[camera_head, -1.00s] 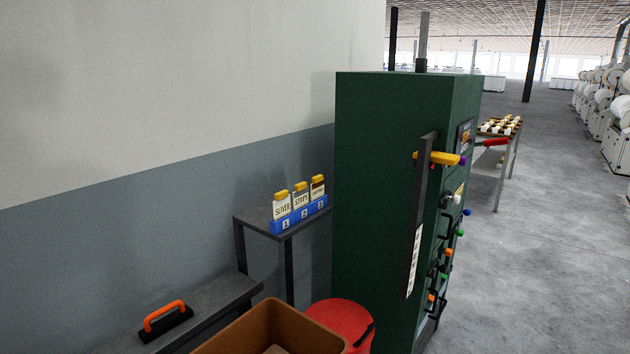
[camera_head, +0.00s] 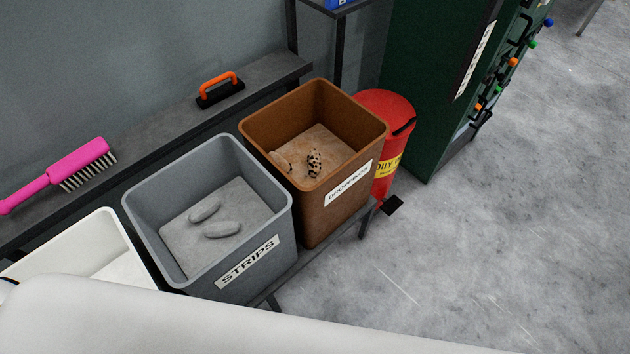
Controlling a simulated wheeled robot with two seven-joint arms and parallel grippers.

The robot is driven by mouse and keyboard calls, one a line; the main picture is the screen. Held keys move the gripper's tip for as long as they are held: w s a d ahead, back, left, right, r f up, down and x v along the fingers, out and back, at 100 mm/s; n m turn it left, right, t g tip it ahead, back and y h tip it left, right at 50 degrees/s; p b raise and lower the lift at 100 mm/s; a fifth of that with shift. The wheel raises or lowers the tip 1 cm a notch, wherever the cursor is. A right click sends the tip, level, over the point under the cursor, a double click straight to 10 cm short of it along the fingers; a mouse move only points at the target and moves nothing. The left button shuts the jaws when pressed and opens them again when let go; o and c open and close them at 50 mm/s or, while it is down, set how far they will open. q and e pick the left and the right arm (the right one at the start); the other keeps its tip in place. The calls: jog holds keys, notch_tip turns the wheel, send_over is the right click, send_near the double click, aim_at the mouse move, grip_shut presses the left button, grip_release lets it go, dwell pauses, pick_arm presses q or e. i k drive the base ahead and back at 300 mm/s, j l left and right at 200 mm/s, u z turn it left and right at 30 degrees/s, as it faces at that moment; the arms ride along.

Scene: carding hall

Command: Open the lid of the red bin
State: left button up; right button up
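The red bin (camera_head: 384,108) stands on the floor between the brown bin and the green cabinet. Its round red lid looks shut, with a dark handle at the lid's right edge. A yellow label, partly hidden by the brown bin, is on its front, and a black pedal-like piece (camera_head: 393,205) sits at its foot. The brown bin covers its left side. Neither of my grippers is in view. A white, blurred shape along the bottom edge is probably part of my own arm.
A brown DROPPINGS bin (camera_head: 334,206), a grey STRIPS bin (camera_head: 205,283) and a white bin (camera_head: 125,238) stand in a row on a low stand. A pink brush (camera_head: 66,170) and an orange-handled tool (camera_head: 219,90) lie on the shelf behind. The green cabinet (camera_head: 425,70) is right; floor in front is clear.

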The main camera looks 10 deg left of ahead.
aim_at(392, 108)
jog(key=i+l, duration=0.15)
jog(key=l, duration=0.15)
jog(key=i+l+u, duration=0.15)
jog(key=l, duration=0.2)
jog(key=i+l, duration=0.15)
jog(key=l, duration=0.15)
jog(key=i+l+u, duration=0.15)
jog(key=l, duration=0.2)
